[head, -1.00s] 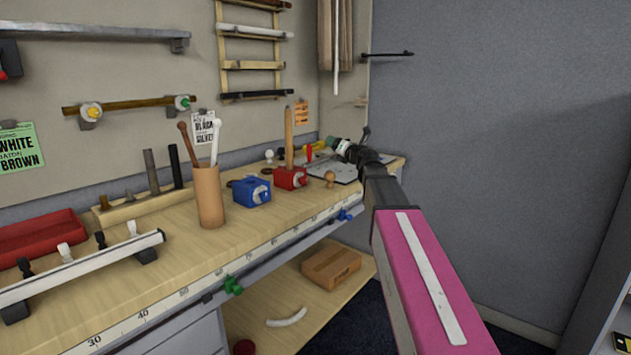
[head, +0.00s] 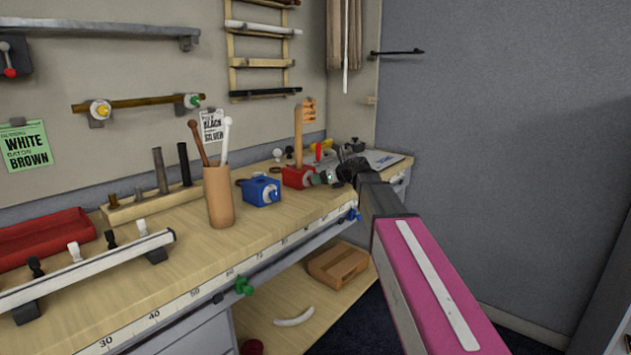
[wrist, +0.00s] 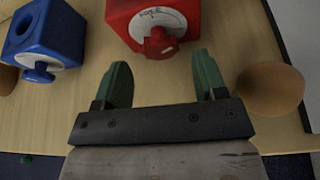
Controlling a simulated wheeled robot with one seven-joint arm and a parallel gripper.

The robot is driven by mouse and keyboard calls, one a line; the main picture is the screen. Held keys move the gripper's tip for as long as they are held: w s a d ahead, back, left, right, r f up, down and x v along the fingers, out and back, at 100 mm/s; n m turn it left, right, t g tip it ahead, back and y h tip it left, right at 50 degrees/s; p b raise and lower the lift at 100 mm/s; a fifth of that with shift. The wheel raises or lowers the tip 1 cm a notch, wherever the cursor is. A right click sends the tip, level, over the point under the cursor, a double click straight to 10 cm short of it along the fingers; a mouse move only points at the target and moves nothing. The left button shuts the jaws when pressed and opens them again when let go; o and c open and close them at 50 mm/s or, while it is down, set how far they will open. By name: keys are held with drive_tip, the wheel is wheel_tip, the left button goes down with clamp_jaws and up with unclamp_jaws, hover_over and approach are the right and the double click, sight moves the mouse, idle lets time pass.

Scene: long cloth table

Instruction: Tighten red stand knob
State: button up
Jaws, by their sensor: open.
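The red stand (head: 296,177) is a red block on the bench top with an upright wooden rod (head: 298,135) in it. In the wrist view the red stand (wrist: 185,12) is at the top centre, and its red knob (wrist: 158,42) sticks out from a white marked disc toward me. My gripper (wrist: 163,75) is open, with a green finger on each side of the knob's line. The knob lies just ahead of the fingertips, and nothing is between the jaws. In the head view my gripper (head: 330,177) is beside the red stand, and my arm's end hides part of that area.
A blue stand (wrist: 45,35) with a blue knob is left of the red one. A round wooden ball-like end (wrist: 270,90) is close beside the right finger. A wooden cup of sticks (head: 219,197) stands further left on the bench. Open floor lies right of the bench.

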drive_tip(key=shift+x, duration=1.85)
drive_tip(key=c, duration=0.9)
drive_tip(key=shift+m+g+y, duration=0.4)
drive_tip(key=shift+m+y, duration=0.2)
drive_tip(key=shift+m, duration=0.5)
drive_tip(key=o, duration=0.9)
drive_tip(key=shift+d, duration=0.1)
drive_tip(key=v, duration=1)
drive_tip(key=shift+s+d+r, duration=0.15)
drive_tip(key=shift+d+r, duration=0.05)
drive_tip(key=shift+d, duration=0.1)
